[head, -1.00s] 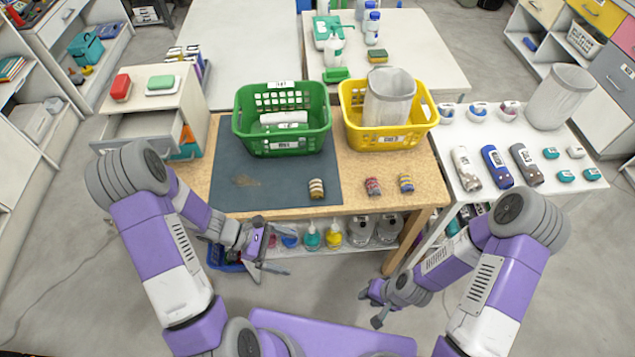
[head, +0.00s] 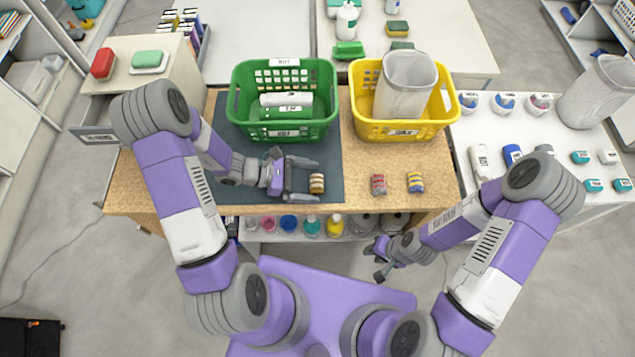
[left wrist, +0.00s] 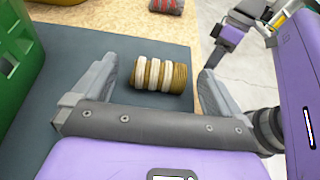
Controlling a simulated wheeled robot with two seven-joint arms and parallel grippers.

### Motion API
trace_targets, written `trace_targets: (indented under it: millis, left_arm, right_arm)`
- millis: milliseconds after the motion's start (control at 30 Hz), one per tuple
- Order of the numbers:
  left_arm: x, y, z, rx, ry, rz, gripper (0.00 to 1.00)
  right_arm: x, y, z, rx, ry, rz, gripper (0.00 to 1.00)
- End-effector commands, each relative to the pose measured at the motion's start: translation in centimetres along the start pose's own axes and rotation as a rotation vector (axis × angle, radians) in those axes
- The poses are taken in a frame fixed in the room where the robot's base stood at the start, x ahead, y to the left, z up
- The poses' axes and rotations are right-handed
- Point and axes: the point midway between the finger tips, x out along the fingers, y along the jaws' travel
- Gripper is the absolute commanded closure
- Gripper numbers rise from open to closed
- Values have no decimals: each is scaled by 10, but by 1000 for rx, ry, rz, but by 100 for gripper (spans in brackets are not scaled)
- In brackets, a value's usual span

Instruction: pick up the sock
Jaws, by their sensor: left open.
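A rolled sock with brown and cream stripes (head: 317,184) lies on the dark mat (head: 225,200) near the table's front edge. Two more rolled striped socks, a red and grey one (head: 378,185) and a yellow and blue one (head: 415,182), lie to its right on the bare wood. My left gripper (head: 305,180) is open over the mat, just left of the brown sock. In the left wrist view the brown sock (left wrist: 160,75) lies between and just beyond the open fingers (left wrist: 157,95). My right gripper (head: 377,261) is low in front of the table; its jaw state is unclear.
A white table (head: 470,125) with several small items is further right. Bottles stand on the shelf below.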

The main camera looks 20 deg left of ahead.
Motion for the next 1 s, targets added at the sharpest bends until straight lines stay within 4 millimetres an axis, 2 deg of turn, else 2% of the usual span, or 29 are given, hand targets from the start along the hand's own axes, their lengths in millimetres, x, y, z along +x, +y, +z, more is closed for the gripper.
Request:
trace_targets:
  millis: [33,133,400,467,733,1000]
  left_arm:
    - [9,-1,-2,0,0,-3,0]
    - [18,0,-1,1,0,-1,0]
    - [21,0,0,0,1,1,0]
    - [21,0,0,0,1,1,8]
    - [21,0,0,0,1,1,49]
    - [20,0,1,1,1,1,51]
  right_arm:
    - [3,1,0,0,1,0,66]
    - [4,2,-1,0,1,0,66]
    - [4,1,-1,0,1,0,66]
    - [4,1,-1,0,1,0,66]
    - [4,2,-1,0,1,0,66]
    - [4,1,-1,0,1,0,66]
